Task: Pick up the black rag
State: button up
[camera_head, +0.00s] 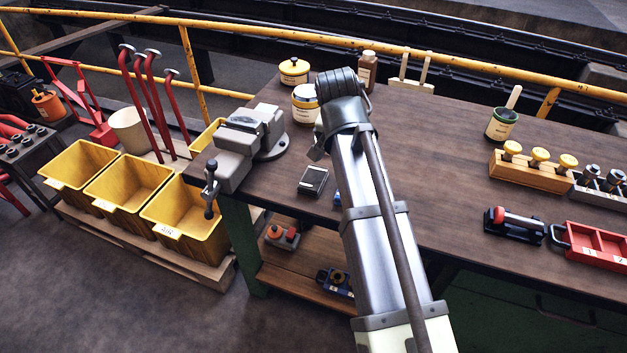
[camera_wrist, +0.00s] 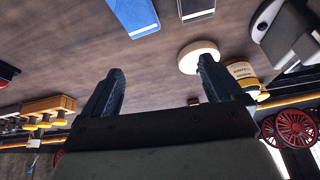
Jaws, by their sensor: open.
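The black rag (camera_head: 312,180) looks like a flat, dark folded piece with a pale edge. It lies on the brown workbench (camera_head: 440,150), just left of my arm in the head view. In the wrist view a dark piece with a white stripe (camera_wrist: 196,9), likely the same rag, is cut off by the top edge. My gripper (camera_wrist: 160,84) is open, its two dark fingers apart with nothing between them. The rag lies beyond the fingertips, not touching them. In the head view my own arm mostly hides the gripper.
A blue folded piece (camera_wrist: 134,14) lies beside the rag, mostly hidden by my arm in the head view. A grey vise (camera_head: 250,140) stands to the left. Jars, including a yellow-lidded one (camera_head: 294,71), stand behind. A wooden block with knobs (camera_head: 530,175) is at right.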

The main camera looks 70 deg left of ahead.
jog(key=n, duration=0.1)
send_near(313, 177)
jog(key=x, duration=0.8)
jog(key=shift+w+a+f, duration=0.1)
jog(key=shift+w+f, duration=0.05)
jog(key=shift+f, duration=0.2)
dwell(0.3)
jog(key=shift+f, duration=0.25)
dwell(0.5)
jog(key=c, duration=1.1)
